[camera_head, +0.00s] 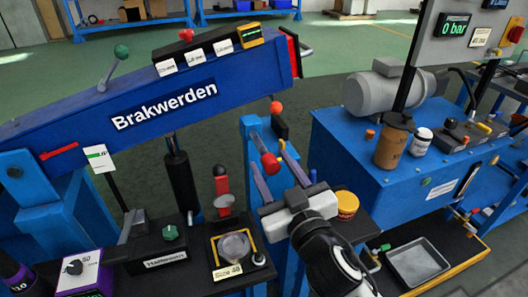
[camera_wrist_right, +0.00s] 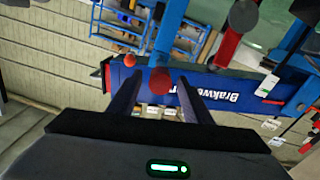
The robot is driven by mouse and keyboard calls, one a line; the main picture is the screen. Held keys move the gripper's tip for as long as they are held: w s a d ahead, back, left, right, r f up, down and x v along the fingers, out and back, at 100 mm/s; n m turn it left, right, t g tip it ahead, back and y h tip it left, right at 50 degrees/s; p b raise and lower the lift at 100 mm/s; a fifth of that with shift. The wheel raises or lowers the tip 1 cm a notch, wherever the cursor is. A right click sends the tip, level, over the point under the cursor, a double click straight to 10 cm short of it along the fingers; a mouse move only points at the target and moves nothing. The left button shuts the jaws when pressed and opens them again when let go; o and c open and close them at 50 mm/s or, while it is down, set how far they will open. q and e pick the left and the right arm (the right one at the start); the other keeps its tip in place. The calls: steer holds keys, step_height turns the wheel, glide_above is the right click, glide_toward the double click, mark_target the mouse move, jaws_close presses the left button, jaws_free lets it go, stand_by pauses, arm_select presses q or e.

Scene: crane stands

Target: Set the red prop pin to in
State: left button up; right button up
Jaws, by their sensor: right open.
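A red pin knob (camera_head: 270,163), which looks like the prop pin, sticks out from a blue post (camera_head: 254,128) beside the blue boom. My right gripper (camera_head: 269,158) is open, its two fingers pointing at the post with the knob seen between their tips. In the right wrist view the red knob (camera_wrist_right: 160,80) shows between the open fingers of the right gripper (camera_wrist_right: 160,75). I cannot tell whether they touch it. How deep the pin sits in the post is hidden. My left gripper is not in view.
The blue boom marked Brakwerden (camera_head: 165,105) slopes across the left. An orange ball (camera_head: 276,107) sits above the knob. A yellow-lidded tub (camera_head: 346,204) stands right of my gripper. A blue pump unit (camera_head: 340,150) is on the right.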

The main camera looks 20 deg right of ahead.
mark_target(264, 150)
steer(key=w, duration=0.5)
steer(key=shift+w+a, duration=0.1)
steer(key=shift+w, duration=0.25)
